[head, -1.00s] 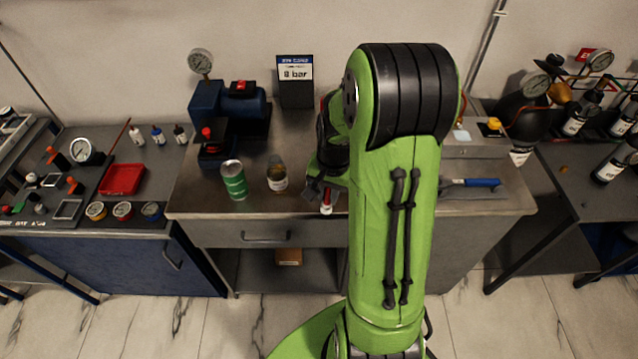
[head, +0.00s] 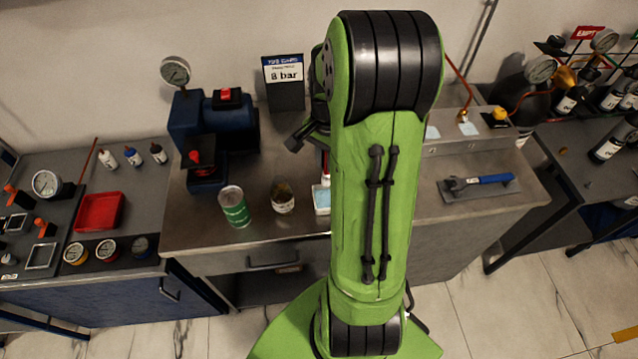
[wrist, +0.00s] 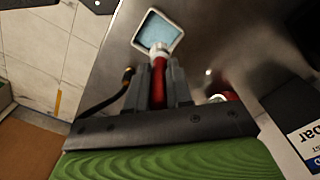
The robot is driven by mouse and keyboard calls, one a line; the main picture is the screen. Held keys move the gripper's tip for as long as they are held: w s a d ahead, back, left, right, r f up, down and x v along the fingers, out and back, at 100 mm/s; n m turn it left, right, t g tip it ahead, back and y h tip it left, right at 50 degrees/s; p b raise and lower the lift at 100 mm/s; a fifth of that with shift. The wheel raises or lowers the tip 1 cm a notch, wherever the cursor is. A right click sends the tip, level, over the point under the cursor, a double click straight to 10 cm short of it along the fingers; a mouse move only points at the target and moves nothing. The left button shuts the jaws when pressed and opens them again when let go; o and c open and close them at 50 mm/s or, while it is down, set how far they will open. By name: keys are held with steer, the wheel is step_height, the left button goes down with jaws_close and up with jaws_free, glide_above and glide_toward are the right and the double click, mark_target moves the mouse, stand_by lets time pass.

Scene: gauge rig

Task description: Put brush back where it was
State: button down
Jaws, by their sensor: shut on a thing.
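My gripper (wrist: 158,88) is shut on a slim red-handled thing (wrist: 158,82) with a pale collar, which I take to be the brush. Its pale end points toward a small white square dish with a blue inside (wrist: 136,40) and overlaps the dish's near edge in the wrist view. I cannot tell whether it touches the dish. In the head view the dish (head: 322,201) sits on the steel bench, partly behind my arm, with a bit of the red and white brush (head: 325,168) above it. The brush's tip is hidden.
A blue pump with a gauge (head: 215,125) and an "8 bar" sign (head: 284,72) stand behind. A blue-handled wrench (head: 482,181) lies right of my arm.

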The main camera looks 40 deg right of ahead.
steer(key=f, duration=0.5)
steer(key=f+b, duration=0.1)
steer(key=f, duration=0.1)
steer(key=shift+s+f, duration=0.15)
steer(key=shift+s, duration=0.2)
steer(key=shift+f+b, duration=0.25)
steer(key=shift+b, duration=0.05)
steer(key=c, duration=1)
jaws_free()
steer(key=shift+r, duration=0.1)
steer(key=shift+c, duration=0.2)
